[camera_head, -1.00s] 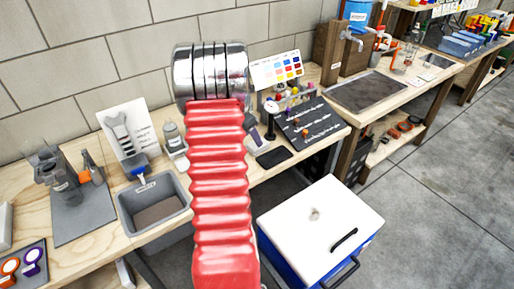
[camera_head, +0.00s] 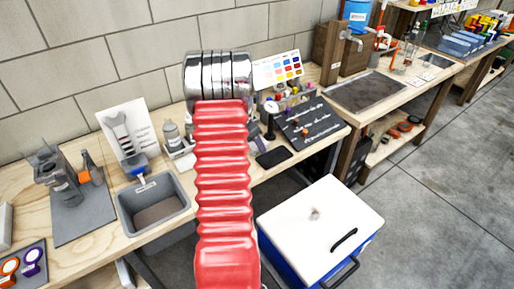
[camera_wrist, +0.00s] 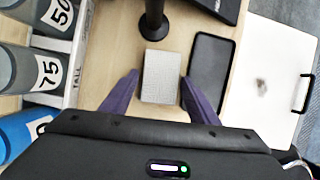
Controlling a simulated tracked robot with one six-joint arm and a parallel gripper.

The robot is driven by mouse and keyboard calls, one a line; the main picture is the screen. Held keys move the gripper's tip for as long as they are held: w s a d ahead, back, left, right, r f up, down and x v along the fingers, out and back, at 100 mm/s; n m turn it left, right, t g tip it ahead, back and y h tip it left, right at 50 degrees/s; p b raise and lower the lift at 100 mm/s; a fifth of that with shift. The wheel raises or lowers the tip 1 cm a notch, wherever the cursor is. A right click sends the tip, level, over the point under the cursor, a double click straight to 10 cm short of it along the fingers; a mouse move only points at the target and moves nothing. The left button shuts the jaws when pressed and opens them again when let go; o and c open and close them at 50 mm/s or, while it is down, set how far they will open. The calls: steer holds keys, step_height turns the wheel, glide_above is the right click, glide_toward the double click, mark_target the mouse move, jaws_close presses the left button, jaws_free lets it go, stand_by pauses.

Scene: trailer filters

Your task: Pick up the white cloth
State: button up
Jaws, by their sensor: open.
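A small pale grey-white textured rectangle (camera_wrist: 161,88), which looks like the folded white cloth, lies on the wooden bench in the wrist view. My gripper (camera_wrist: 159,76) is open, with one purple finger on each side of the cloth. The cloth's near end reaches toward the dark gripper body. I cannot tell whether the fingers touch it or how high they are above the bench. In the head view the red sleeve of my arm hides the cloth and most of the gripper.
A black tray (camera_wrist: 210,70) lies just right of the cloth. A dark round stand (camera_wrist: 154,24) is just beyond it. Numbered bottles (camera_wrist: 47,72) stand in a rack at left. A white-lidded blue cooler (camera_head: 318,225) stands in front of the bench.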

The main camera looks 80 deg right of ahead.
steer(key=shift+c, duration=0.6)
steer(key=c, duration=0.7)
steer(key=shift+r, duration=0.1)
step_height(320, 180, up, 10)
stand_by(0.3)
steer(key=o, duration=0.5)
steer(key=c, duration=0.4)
